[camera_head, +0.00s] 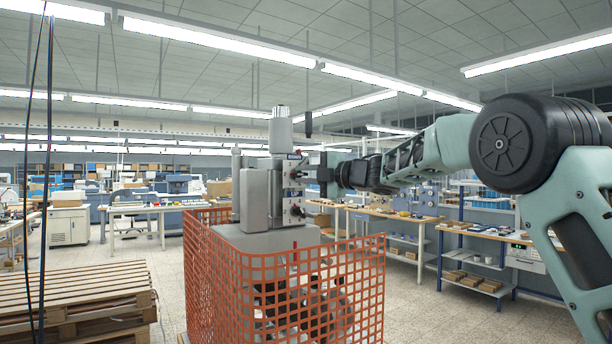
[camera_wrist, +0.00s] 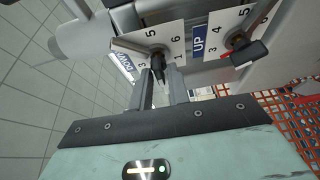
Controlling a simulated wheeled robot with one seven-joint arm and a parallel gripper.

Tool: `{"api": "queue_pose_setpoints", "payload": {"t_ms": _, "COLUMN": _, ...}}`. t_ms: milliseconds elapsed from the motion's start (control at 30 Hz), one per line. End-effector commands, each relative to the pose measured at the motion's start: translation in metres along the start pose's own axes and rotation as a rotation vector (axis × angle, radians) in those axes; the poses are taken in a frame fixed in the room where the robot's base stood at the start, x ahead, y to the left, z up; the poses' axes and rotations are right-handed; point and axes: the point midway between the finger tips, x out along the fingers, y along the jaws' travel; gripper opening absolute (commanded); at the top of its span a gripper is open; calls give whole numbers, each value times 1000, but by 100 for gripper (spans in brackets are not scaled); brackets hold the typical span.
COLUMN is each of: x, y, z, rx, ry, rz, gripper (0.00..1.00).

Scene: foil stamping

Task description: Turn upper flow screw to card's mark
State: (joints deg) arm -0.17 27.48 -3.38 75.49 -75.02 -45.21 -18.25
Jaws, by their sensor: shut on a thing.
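Two white number plates with blue labels are on the grey machine head in the wrist view. The left plate (camera_wrist: 141,25), apparently reading DOWN, carries a dark screw knob (camera_wrist: 157,51). The right plate (camera_wrist: 217,42) reads UP and has its own knob (camera_wrist: 238,40) with a black lever. My gripper (camera_wrist: 164,88) has its two fingers shut on the knob of the left plate; the fingertips partly hide it. In the head view my gripper (camera_head: 313,173) reaches the machine's upper plate from the right; a lower knob (camera_head: 296,211) sits below, clear of it. I cannot make out a card or its mark.
Orange mesh fencing (camera_head: 290,290) surrounds the machine's base. Wooden pallets (camera_head: 80,300) are stacked at left, near hanging cables. Benches (camera_head: 395,214) stand behind on the right. Floor is open between the pallets and the back benches.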

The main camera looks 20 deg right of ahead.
Motion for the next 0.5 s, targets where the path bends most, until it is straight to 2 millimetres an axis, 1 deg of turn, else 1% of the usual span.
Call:
{"api": "queue_pose_setpoints", "payload": {"t_ms": 400, "x": 0, "y": -2, "z": -1, "rx": -5, "ry": 2, "rz": -5, "gripper": 0}}
{"api": "queue_pose_setpoints", "payload": {"t_ms": 433, "x": 0, "y": -2, "z": -1, "rx": -5, "ry": 2, "rz": -5, "gripper": 23}}
{"api": "queue_pose_setpoints", "payload": {"t_ms": 467, "x": 0, "y": -1, "z": -1, "rx": -5, "ry": 2, "rz": -4, "gripper": 30}}
{"api": "queue_pose_setpoints", "payload": {"t_ms": 500, "x": 0, "y": -1, "z": -1, "rx": -5, "ry": 2, "rz": -4, "gripper": 30}}
